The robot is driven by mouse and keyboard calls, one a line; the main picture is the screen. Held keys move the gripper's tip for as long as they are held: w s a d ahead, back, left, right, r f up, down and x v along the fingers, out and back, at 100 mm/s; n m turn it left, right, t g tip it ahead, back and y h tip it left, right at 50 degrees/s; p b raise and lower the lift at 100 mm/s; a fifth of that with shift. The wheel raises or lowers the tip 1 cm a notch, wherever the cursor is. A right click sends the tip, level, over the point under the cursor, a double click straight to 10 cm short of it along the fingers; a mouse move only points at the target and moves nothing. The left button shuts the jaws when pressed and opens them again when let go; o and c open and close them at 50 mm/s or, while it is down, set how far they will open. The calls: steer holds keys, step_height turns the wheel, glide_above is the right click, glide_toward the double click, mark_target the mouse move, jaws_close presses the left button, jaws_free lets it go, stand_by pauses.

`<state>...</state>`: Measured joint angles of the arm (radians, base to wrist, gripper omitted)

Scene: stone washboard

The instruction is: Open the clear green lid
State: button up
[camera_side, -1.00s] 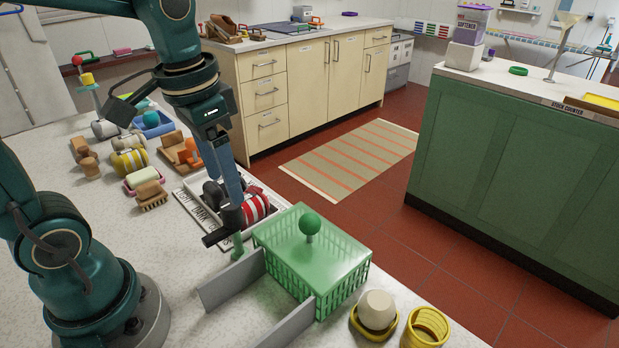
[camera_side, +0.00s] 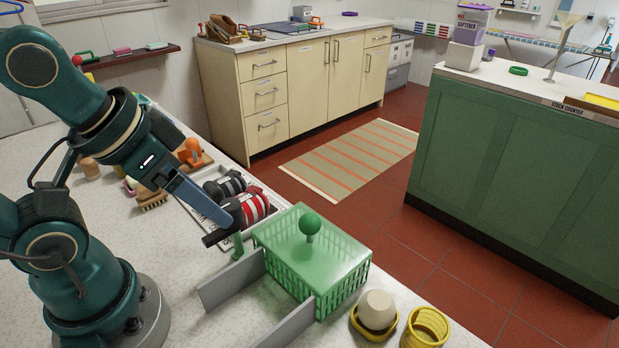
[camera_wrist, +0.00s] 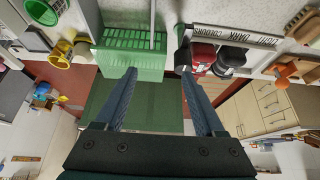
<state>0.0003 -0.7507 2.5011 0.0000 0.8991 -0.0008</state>
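The clear green lid (camera_side: 335,248) lies flat and closed on a green slatted basket (camera_side: 335,292). A dark green ball knob (camera_side: 310,223) stands up from the lid. The basket also shows at the top of the wrist view (camera_wrist: 130,62). My gripper (camera_side: 222,226) is left of the basket, apart from the knob, and slants down to the right. In the wrist view my gripper (camera_wrist: 157,72) has its two fingers well apart with nothing between them. The knob is not clear in the wrist view.
Two grey panels (camera_side: 231,281) stand in front of the basket. A small green post (camera_side: 237,246) is at its left corner. A white tray with red and dark rolls (camera_side: 255,206) lies behind my gripper. Yellow cups (camera_side: 425,327) stand to the right.

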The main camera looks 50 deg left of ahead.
steer(key=shift+s, duration=0.1)
steer(key=n+g+h, duration=0.2)
steer(key=g, duration=0.2)
glide_toward(307, 215)
steer(key=s, duration=0.1)
steer(key=shift+g, duration=0.4)
steer(key=f, duration=0.1)
steer(key=w+f, duration=0.2)
steer(key=shift+w+d+f, duration=0.1)
steer(key=shift+d+f, duration=0.3)
steer(key=shift+f, duration=0.65)
steer(key=shift+d+f, duration=0.25)
steer(key=shift+f, duration=0.9)
steer(key=shift+d+f, duration=0.25)
steer(key=shift+f, duration=0.9)
jaws_close()
steer(key=shift+w, duration=0.1)
